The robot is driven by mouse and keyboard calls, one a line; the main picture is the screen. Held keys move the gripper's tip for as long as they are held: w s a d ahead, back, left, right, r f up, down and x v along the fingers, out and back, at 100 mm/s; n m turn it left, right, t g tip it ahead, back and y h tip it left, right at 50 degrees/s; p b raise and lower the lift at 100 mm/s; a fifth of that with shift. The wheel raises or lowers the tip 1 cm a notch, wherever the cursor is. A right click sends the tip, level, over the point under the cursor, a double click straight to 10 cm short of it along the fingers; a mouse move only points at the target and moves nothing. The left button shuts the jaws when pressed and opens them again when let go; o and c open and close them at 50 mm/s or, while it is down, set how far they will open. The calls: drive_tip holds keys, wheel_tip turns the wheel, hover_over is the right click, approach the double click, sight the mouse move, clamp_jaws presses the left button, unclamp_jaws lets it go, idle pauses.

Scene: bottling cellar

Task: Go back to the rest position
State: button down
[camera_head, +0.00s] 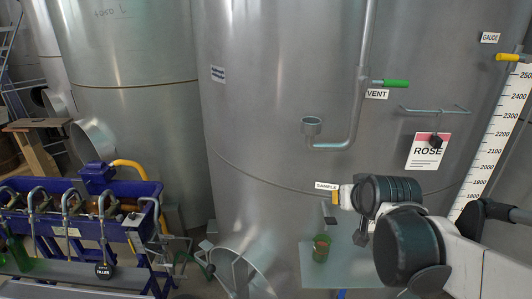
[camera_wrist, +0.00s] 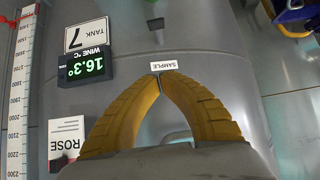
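My gripper (camera_wrist: 160,78) shows in the wrist view as two ribbed yellow fingers. Their tips meet just below the SAMPLE label (camera_wrist: 164,65), and I see nothing held between the tips. In the head view my arm reaches in from the right, in front of the large steel tank (camera_head: 270,100). Its wrist end is near the SAMPLE label there (camera_head: 326,186). The arm hides part of the tank wall and whatever is behind it.
A green cup (camera_head: 321,248) stands on a grey shelf (camera_head: 350,270) below the arm. The tank wall carries a pipe with a green VENT handle (camera_head: 396,83), a ROSE sign (camera_head: 428,151) and a gauge scale (camera_head: 500,130). A blue filler (camera_head: 75,220) stands at left.

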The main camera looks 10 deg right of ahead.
drive_tip(key=shift+r, duration=0.15)
drive_tip(key=s+a+f+n+g+y+b, duration=0.1)
drive_tip(key=s+a+f+b, duration=0.3)
drive_tip(key=f+b, duration=0.7)
drive_tip(key=s+a+f+n+g+y+b, duration=0.1)
drive_tip(key=s+a+f+b, duration=0.3)
drive_tip(key=f+b, duration=0.7)
drive_tip(key=s+a+f+n+b, duration=0.1)
drive_tip(key=s+a+f+b, duration=0.4)
drive_tip(key=f+b, duration=0.6)
wheel_tip(320, 180, down, 4)
drive_tip(key=shift+a+f+g+y, duration=0.1)
drive_tip(key=shift+a+g+y, duration=0.3)
drive_tip(key=shift+a, duration=0.3)
drive_tip(key=shift+s, duration=0.1)
